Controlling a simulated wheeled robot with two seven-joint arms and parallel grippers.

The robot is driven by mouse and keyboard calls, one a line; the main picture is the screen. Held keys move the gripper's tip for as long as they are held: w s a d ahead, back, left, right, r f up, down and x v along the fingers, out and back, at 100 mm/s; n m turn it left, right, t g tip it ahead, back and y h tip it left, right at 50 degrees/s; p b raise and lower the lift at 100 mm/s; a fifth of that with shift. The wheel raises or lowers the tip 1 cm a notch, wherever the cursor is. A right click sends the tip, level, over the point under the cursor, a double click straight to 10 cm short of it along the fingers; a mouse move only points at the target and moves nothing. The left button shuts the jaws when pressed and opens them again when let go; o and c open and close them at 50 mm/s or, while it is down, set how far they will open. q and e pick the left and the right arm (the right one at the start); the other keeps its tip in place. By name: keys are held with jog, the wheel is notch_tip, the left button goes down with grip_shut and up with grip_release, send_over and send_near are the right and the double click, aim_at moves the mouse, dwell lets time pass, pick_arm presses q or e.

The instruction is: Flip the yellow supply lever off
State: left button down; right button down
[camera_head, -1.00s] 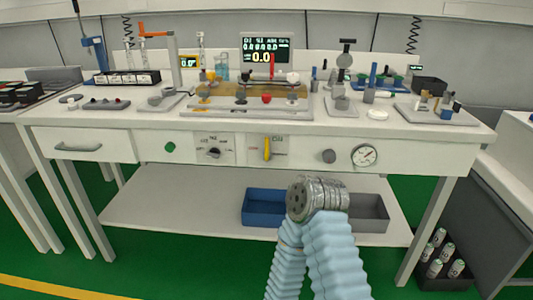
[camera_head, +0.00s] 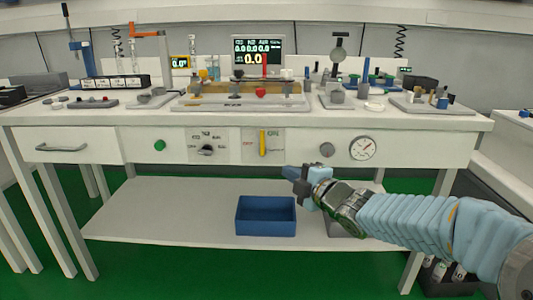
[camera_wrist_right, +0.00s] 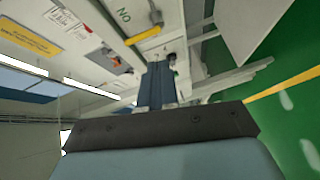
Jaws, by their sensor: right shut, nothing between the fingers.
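The yellow supply lever (camera_head: 263,142) stands upright on a pale plate in the front panel of the workbench. Small markings sit on both sides of it, too small to read. My right gripper (camera_head: 292,173) is shut and empty. It is in front of the bench, below and a little right of the lever, and appears apart from it. In the right wrist view the closed dark fingers (camera_wrist_right: 157,85) point towards the panel. A yellow bar (camera_wrist_right: 144,35) shows beyond them; I cannot tell for sure that it is the lever. My left gripper is out of view.
Left of the lever are a black selector knob (camera_head: 206,150) and a green button (camera_head: 159,145). Right of it are a grey knob (camera_head: 326,149) and a round gauge (camera_head: 362,148). A blue bin (camera_head: 265,229) stands on the lower shelf. Devices crowd the benchtop.

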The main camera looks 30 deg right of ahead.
aim_at(263, 142)
jog(key=shift+n+t, duration=0.5)
jog(key=shift+n, duration=0.4)
jog(key=r, duration=0.1)
jog(key=s+r, duration=0.1)
jog(key=s+d+r, duration=0.1)
jog(key=r, duration=0.1)
jog(key=shift+s, duration=0.15)
jog(key=w, duration=1.4)
jog(key=shift+a+f, duration=0.1)
jog(key=shift+a, duration=0.2)
